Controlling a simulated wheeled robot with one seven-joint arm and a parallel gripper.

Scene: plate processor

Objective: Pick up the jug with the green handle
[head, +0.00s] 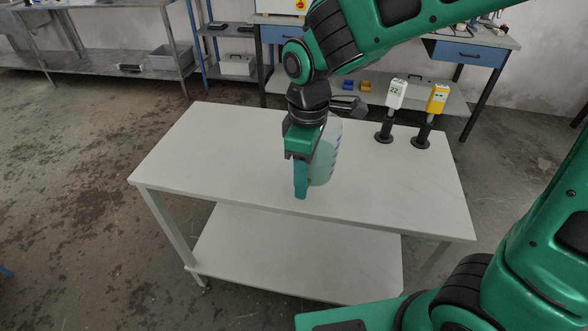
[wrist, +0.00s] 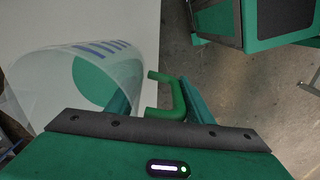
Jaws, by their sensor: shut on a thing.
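The jug (head: 325,158) is clear and see-through, with its body just right of my gripper (head: 300,190) in the head view. In the wrist view the jug (wrist: 95,75) lies to the left, with blue marks on its side and a green round area seen through it. Its green handle (wrist: 178,103) is between the two fingers of my gripper (wrist: 160,90). My gripper points down and is shut on the jug at the handle. In the head view my gripper hides the handle. I cannot tell whether the jug's base touches the table.
The white table (head: 200,150) has a lower shelf (head: 300,255). A white-headed tool (head: 395,97) and a yellow-headed tool (head: 436,100) stand on dark round bases at the table's back right. The table's left side is clear. Workbenches (head: 470,48) stand along the back.

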